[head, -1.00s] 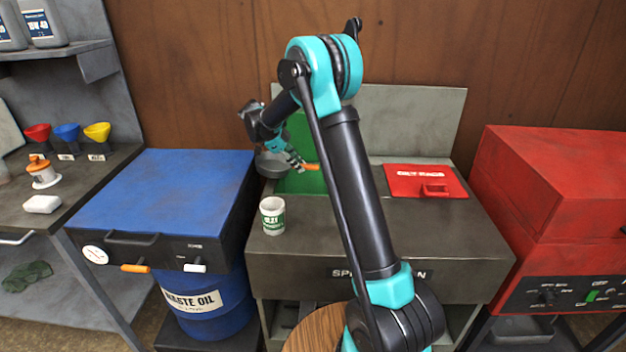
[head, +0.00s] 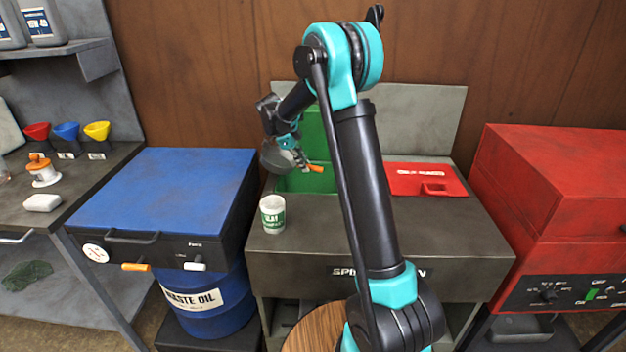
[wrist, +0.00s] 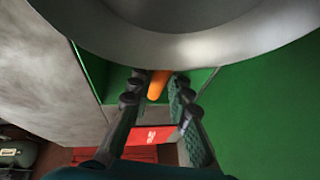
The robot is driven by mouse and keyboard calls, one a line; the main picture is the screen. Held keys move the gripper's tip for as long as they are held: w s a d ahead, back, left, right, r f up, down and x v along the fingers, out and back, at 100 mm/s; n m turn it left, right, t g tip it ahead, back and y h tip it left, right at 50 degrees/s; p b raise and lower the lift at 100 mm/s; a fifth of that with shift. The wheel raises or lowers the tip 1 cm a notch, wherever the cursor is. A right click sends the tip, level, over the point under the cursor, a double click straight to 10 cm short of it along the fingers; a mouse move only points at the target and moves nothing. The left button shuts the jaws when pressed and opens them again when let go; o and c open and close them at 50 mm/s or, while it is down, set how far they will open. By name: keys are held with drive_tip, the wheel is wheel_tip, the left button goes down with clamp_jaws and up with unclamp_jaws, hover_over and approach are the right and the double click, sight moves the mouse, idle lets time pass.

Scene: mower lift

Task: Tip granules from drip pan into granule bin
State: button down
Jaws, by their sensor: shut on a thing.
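My gripper (head: 300,163) is shut on the orange handle (head: 315,168) of the grey drip pan (head: 277,158). The pan is tilted on its side over the left part of the grey bench, at the green granule bin (head: 310,182) with its raised green lid (head: 314,134). In the wrist view the pan (wrist: 190,45) fills the top, and the orange handle (wrist: 158,84) shows between the fingers. I cannot see any granules in either view. My arm hides part of the bin's right side.
A white and green cup (head: 272,214) stands on the bench front left. A red lid marked oily rags (head: 427,180) lies right of the bin. A blue waste oil station (head: 160,190) is at the left and a red cabinet (head: 550,190) at the right.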

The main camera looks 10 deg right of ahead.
sight(313, 166)
drive_tip(key=shift+s+d+f+t+y+p, duration=0.15)
drive_tip(key=shift+d+y+p, duration=0.3)
drive_tip(key=shift+d+y, duration=0.3)
drive_tip(key=shift+s+d+f+t+y+p, duration=0.15)
drive_tip(key=shift+d+y+p, duration=0.4)
drive_tip(key=shift+y, duration=0.3)
idle(0.4)
drive_tip(key=shift+d+y, duration=0.2)
drive_tip(key=shift+y, duration=0.2)
drive_tip(key=shift+d+f+t+y+p, duration=0.1)
drive_tip(key=shift+f+t+y+p, duration=0.2)
drive_tip(key=shift+y, duration=0.6)
idle(0.4)
drive_tip(key=shift+a+f+m+t+y+p, duration=0.2)
drive_tip(key=shift+y+p, duration=0.2)
drive_tip(key=shift+y, duration=0.65)
drive_tip(key=shift+a+f+m+t+y+p, duration=0.15)
drive_tip(key=shift+y+p, duration=0.25)
drive_tip(key=shift+y, duration=0.65)
idle(0.8)
drive_tip(key=shift+s+d+t+y, duration=0.1)
drive_tip(key=shift+d+t+y, duration=0.15)
drive_tip(key=shift+d+y, duration=0.4)
idle(0.3)
drive_tip(key=shift+a+y, duration=0.15)
drive_tip(key=shift+y, duration=0.3)
